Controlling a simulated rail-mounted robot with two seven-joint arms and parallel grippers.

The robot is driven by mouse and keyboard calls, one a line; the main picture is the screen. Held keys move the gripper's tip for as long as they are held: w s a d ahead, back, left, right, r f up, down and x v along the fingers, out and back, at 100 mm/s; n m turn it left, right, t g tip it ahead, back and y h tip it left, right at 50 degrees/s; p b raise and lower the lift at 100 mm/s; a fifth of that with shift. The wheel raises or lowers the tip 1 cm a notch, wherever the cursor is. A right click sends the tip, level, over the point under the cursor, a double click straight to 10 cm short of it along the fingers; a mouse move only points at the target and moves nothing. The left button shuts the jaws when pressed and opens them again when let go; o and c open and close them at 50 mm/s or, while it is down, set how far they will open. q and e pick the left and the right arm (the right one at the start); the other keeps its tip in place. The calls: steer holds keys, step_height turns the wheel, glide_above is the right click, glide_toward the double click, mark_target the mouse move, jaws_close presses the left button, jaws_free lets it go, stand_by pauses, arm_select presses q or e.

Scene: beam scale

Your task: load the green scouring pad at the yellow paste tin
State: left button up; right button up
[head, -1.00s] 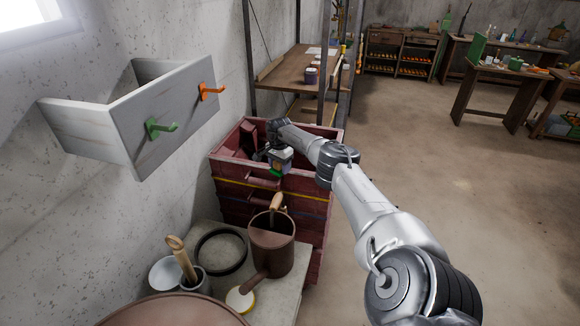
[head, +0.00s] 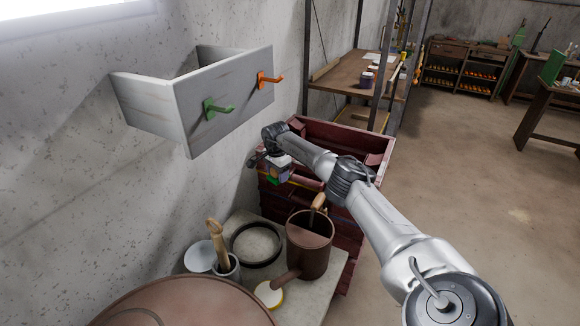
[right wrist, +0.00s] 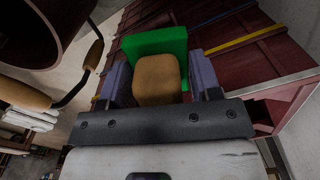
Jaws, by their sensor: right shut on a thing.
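My right gripper (head: 278,177) is shut on a green scouring pad (head: 272,181) by a tan block-like part (right wrist: 157,80). The pad's green body also shows in the right wrist view (right wrist: 155,43), just beyond the tan part between the purple fingers. I hold it in the air by the left front of the dark red crate stack, above and behind the bench. A small round tin with a pale top and yellow rim (head: 268,294) sits at the bench's front, beside the watering can. It looks like the yellow paste tin. My left gripper is not in view.
The bench (head: 312,300) also holds a brown watering can (head: 309,250), a dark-rimmed round dish (head: 257,245) and a pot with a wooden-handled tool (head: 217,243). The red crates (head: 340,133) stand behind. A grey wall drawer (head: 205,100) with green and orange hooks hangs at upper left.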

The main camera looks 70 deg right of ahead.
steer(key=a+f+n, duration=0.2)
steer(key=a+f, duration=0.5)
steer(key=a, duration=0.1)
steer(key=n+p, duration=0.2)
steer(key=n, duration=0.8)
glide_above(269, 295)
steer(key=w, duration=0.2)
steer(key=f, duration=1.2)
steer(key=shift+d, duration=0.3)
steer(key=n, duration=0.2)
steer(key=shift+s+a+f+n, duration=0.15)
steer(key=shift+s+a+n, duration=0.15)
steer(key=shift+s+n, duration=0.1)
steer(key=shift+s+f+n+p, duration=0.1)
steer(key=shift+s+n+p, duration=0.15)
steer(key=shift+n, duration=0.6)
steer(key=shift+s+f+n+p, duration=0.1)
steer(key=shift+s+n, duration=0.2)
steer(key=shift+n, duration=0.55)
steer(key=shift+f, duration=0.1)
steer(key=shift+f+b, duration=0.5)
steer(key=shift+f, duration=0.65)
steer(key=shift+f+b, duration=0.25)
steer(key=shift+b, duration=0.05)
steer(key=shift+r, duration=0.1)
